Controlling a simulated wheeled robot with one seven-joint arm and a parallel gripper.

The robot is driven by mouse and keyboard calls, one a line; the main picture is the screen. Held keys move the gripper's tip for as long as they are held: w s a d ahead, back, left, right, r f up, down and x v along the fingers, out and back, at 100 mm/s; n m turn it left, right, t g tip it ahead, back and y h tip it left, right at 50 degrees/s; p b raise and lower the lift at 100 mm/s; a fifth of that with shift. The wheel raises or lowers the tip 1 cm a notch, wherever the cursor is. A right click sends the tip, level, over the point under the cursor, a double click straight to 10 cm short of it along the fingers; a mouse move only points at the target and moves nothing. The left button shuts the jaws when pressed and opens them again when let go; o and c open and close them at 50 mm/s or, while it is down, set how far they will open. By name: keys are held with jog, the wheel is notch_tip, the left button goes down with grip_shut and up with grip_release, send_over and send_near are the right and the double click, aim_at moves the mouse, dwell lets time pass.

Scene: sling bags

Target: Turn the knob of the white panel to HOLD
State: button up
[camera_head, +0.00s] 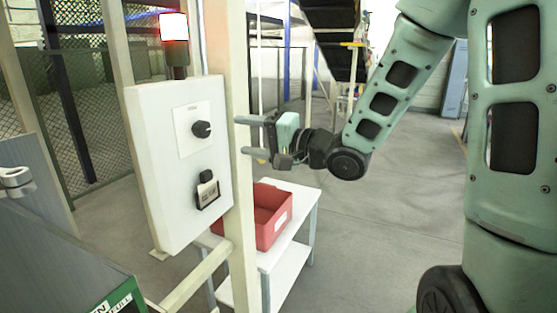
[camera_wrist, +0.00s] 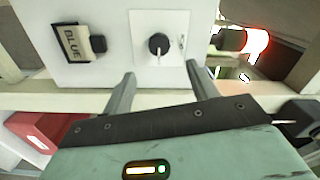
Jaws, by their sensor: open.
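The white panel (camera_head: 160,220) stands upright at the left of the head view; its face also fills the top of the wrist view (camera_wrist: 110,30). A black knob (camera_head: 201,129) sits on a pale square plate (camera_head: 187,118) in its upper half. In the wrist view the knob (camera_wrist: 158,44) lies ahead of and between my fingertips, with a white pointer line on it. The lettering around it is too small to read. My gripper (camera_head: 238,136) is open and empty, its fingers pointing at the panel, apart from the knob. It also shows in the wrist view (camera_wrist: 160,72).
Below the knob is a black holder with a label card (camera_head: 208,193), reading BLUE in the wrist view (camera_wrist: 71,42). A lit red-white lamp (camera_head: 174,28) tops the panel. A red bin (camera_head: 270,222) sits on a white table (camera_head: 285,262) beside the cream post (camera_head: 243,220).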

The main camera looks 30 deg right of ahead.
jog(key=b+v, duration=0.6)
jog(key=b, duration=0.1)
jog(key=shift+s, duration=0.3)
jog(key=shift+d+f, duration=0.1)
jog(key=a+f+n+g+h, duration=0.55)
jog(key=a+f, duration=0.35)
jog(key=f, duration=0.4)
jog(key=s+a+f+n+g+h, duration=0.1)
jog(key=s+a+f+n+g, duration=0.1)
jog(key=s, duration=0.5)
jog(key=s+a+f+n+g+h, duration=0.1)
jog(key=s+a+f+n+g, duration=0.2)
jog(key=s, duration=0.4)
jog(key=s+a+f+n+g+h, duration=0.1)
jog(key=s+a+f+n+g, duration=0.2)
jog(key=s, duration=0.5)
jog(key=f+n+g, duration=0.1)
jog(key=n+g, duration=0.1)
jog(key=n, duration=0.1)
jog(key=shift+f, duration=0.25)
